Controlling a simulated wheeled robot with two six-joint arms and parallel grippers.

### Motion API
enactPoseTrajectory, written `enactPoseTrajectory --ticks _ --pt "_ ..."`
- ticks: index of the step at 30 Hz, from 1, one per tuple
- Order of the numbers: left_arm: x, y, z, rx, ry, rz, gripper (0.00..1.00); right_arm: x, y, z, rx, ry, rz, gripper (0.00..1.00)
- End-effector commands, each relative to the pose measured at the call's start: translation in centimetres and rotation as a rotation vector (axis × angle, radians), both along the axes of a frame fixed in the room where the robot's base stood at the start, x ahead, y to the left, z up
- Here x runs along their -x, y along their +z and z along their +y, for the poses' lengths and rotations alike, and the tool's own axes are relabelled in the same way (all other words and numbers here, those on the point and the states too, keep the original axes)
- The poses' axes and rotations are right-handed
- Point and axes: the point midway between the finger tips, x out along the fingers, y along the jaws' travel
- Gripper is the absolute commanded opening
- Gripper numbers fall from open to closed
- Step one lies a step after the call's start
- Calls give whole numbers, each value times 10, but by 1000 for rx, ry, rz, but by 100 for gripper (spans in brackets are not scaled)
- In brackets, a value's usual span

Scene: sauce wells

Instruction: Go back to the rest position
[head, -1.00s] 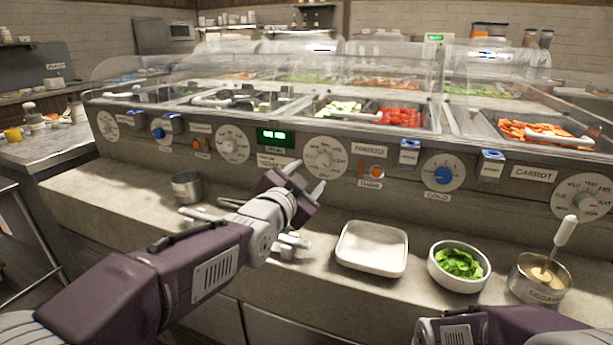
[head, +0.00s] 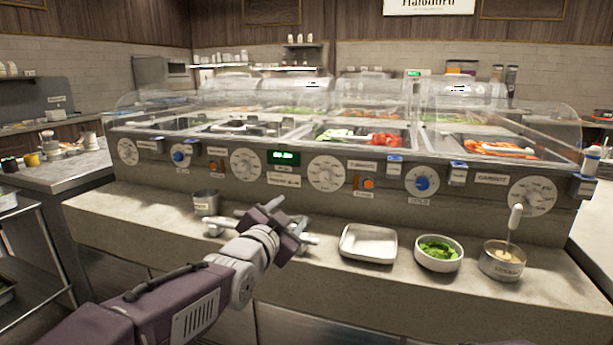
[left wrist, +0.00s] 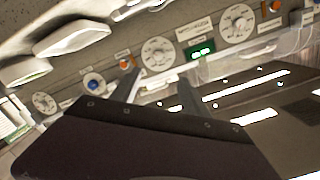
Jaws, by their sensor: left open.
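My left gripper (head: 290,217) is open and empty. It hangs over the grey counter ledge, left of the white square tray, with its fingers toward the panel of dials. In the left wrist view its dark fingers (left wrist: 155,88) stand apart with nothing between them, in front of the dials and the green display. My right gripper does not show in the head view.
On the ledge (head: 330,285) stand a metal cup (head: 206,203), a white tray (head: 368,244), a bowl of greens (head: 439,253) and a sauce pot with a ladle (head: 502,261). Metal tongs partly show behind my left gripper. The glass-covered salad bar (head: 345,175) stands behind.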

Motion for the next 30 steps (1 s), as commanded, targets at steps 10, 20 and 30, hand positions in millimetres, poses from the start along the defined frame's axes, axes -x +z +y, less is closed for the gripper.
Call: enactPoseTrajectory --ticks 10,20,30 --pt "-4 -61 57 -22 113 140 53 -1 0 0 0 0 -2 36" --pt "46 -197 111 33 260 556 53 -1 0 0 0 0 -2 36" --pt "202 -336 141 198 533 1195 53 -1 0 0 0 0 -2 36"
